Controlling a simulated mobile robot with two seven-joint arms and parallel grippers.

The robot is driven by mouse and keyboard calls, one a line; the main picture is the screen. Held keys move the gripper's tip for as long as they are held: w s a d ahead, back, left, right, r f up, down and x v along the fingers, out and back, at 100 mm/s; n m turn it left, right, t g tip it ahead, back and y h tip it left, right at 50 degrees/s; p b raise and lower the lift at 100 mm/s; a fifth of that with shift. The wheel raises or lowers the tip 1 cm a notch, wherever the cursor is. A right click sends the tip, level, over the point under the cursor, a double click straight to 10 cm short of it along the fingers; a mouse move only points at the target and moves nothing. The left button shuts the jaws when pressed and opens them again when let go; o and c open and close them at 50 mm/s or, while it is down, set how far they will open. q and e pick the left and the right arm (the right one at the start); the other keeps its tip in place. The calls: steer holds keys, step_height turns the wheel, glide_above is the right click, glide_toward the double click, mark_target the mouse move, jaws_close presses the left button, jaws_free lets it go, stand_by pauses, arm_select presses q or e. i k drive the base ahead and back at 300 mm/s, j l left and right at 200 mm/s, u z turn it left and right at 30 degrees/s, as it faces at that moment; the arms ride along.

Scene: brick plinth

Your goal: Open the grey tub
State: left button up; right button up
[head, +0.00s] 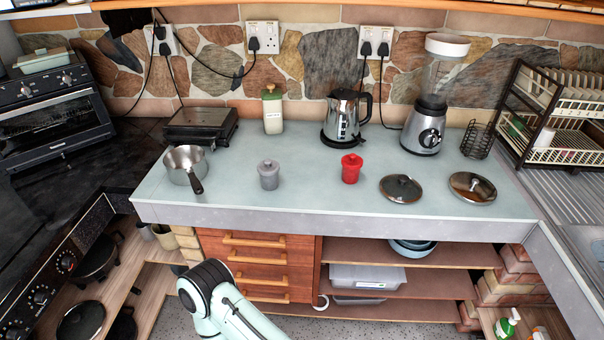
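The grey tub (268,175) stands upright on the pale worktop (310,205), left of centre and close to the front edge. It has a grey lid with a small knob on top, and the lid sits on the tub. A similar red tub (351,168) with a lid stands to its right, apart from it. Part of one of my arms shows at the bottom of the head view, below the worktop's front edge. Neither gripper shows.
A saucepan (184,168) stands left of the grey tub, its handle pointing forward. Two glass lids (401,188) (472,187) lie at right. A grill (201,125), jar (272,112), kettle (343,119) and blender (424,128) stand behind. Worktop around the grey tub is clear.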

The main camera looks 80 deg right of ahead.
mark_target(268, 182)
steer(key=z, duration=2.35)
steer(key=i+j+z, duration=0.25)
steer(key=i+l, duration=0.05)
steer(key=l, duration=0.05)
